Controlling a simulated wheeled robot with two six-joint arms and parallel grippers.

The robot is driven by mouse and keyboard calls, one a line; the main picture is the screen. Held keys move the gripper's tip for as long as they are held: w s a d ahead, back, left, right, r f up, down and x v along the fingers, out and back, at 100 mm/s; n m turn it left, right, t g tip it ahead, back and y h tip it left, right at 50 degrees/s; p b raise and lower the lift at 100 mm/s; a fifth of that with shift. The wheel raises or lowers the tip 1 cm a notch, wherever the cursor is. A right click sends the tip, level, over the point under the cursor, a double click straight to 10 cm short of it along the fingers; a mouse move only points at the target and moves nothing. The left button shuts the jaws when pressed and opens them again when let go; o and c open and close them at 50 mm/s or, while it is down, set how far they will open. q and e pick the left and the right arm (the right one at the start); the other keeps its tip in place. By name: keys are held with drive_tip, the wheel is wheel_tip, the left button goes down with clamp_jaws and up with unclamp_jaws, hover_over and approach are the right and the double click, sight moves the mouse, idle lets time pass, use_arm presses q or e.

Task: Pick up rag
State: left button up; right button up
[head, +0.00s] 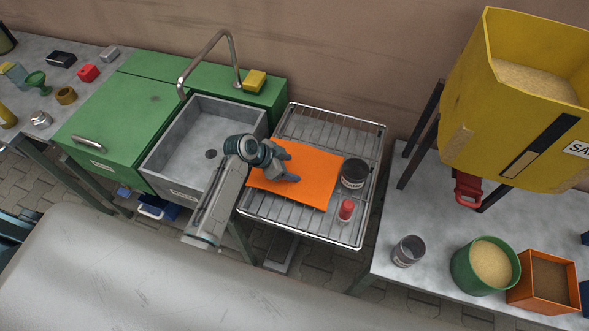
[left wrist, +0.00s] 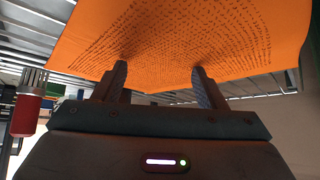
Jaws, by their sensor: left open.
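The rag is an orange cloth (head: 310,188) lying flat on a wire rack beside the sink. My left gripper (head: 289,167) is over the rag's upper left part in the head view, with its jaws open. In the left wrist view the rag (left wrist: 190,40) fills the upper middle, with rows of small dark marks on it. The two fingers of my left gripper (left wrist: 160,85) stand apart, their tips at or very near the cloth; I cannot tell whether they touch it. Nothing shows gripped between them. My right gripper is not in view.
On the wire rack (head: 332,122) a dark jar (head: 354,173) stands right of the rag, and a red, white-capped bottle (head: 346,210) near its lower right corner. The sink (head: 190,150) with a tall tap (head: 208,52) is at left. A yellow hopper (head: 470,110) stands at right.

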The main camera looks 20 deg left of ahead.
use_arm(q)
drive_tip(key=shift+s+f, duration=0.1)
drive_tip(key=c, duration=0.9)
clamp_jaws()
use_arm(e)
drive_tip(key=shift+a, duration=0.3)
